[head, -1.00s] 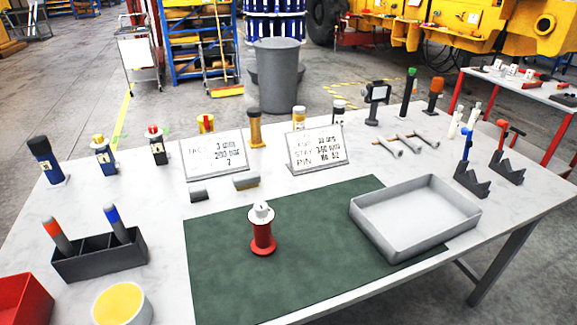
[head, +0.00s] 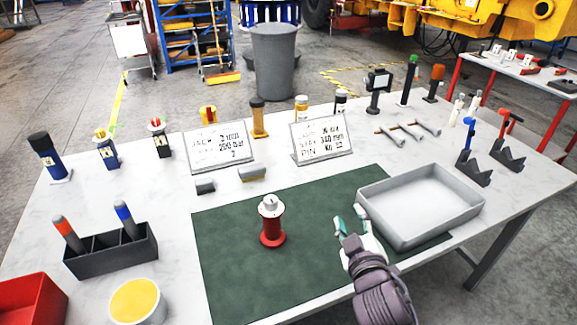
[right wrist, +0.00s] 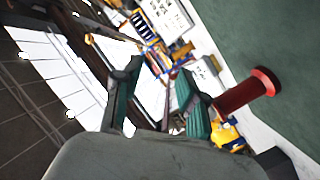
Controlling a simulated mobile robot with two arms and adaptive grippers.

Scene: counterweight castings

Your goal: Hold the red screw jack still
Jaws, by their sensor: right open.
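The red screw jack (head: 271,227) stands upright on the green mat (head: 235,275), with a pale grey top and a red flanged base. It also shows in the right wrist view (right wrist: 242,94), lying across the picture because that camera is turned. My right gripper (head: 349,221) is open and empty over the mat, to the right of the jack and apart from it. Its two teal-padded fingers show in the right wrist view (right wrist: 158,95) with a gap between them. My left gripper is not in view.
A grey tray (head: 425,238) stands close to the right of my right gripper. A dark holder (head: 110,262) with two handles, a yellow-topped tub (head: 137,303) and a red bin (head: 32,300) are at the left. Two sign plates (head: 321,138) stand behind the mat.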

